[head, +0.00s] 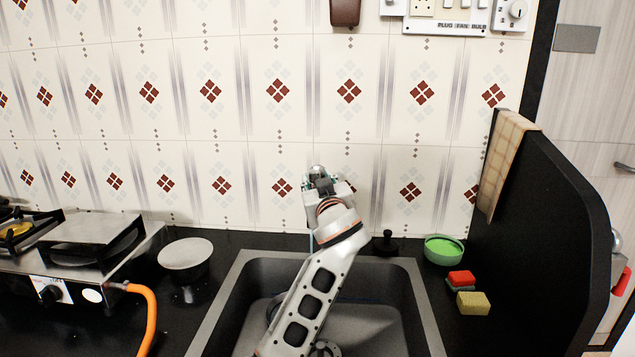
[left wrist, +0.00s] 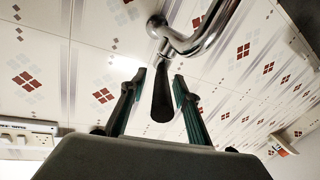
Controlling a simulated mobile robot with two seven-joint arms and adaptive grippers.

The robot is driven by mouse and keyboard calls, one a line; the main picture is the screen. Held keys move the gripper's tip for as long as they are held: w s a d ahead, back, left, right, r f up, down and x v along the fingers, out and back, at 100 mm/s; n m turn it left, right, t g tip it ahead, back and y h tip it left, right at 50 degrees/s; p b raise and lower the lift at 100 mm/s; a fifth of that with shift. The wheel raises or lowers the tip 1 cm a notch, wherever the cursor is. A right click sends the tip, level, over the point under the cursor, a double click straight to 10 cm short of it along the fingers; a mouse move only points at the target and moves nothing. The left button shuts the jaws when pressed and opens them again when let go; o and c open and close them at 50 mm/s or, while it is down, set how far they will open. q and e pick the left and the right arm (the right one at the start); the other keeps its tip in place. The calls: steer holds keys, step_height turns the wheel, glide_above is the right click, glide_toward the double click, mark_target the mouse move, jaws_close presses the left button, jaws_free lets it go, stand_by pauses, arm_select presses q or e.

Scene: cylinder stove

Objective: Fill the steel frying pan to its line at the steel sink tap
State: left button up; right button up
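My left gripper (head: 319,184) is at the tiled wall behind the steel sink (head: 418,300), at the tap. In the left wrist view my left gripper (left wrist: 160,76) is open, with one finger on each side of the tap's dark lever (left wrist: 163,100). Gaps show between lever and fingers. The chrome tap (left wrist: 200,38) curves up and right from the lever. In the head view the gripper mostly hides the tap. A thin bluish vertical streak shows below it; I cannot tell if it is water. A round rim, perhaps the frying pan (head: 273,309), shows partly behind my left arm in the sink. Its contents and line are hidden.
A gas stove (head: 75,262) with an orange hose (head: 149,315) stands left. A pale round dish (head: 186,252) stands between stove and sink. Right of the sink are a green bowl (head: 444,249), a red sponge (head: 461,279) and a yellow sponge (head: 473,302), beside a black partition (head: 540,220).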

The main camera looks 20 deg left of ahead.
arm_select(q)
step_height(320, 180, up, 10)
steer(key=shift+f, duration=0.2)
stand_by(1.1)
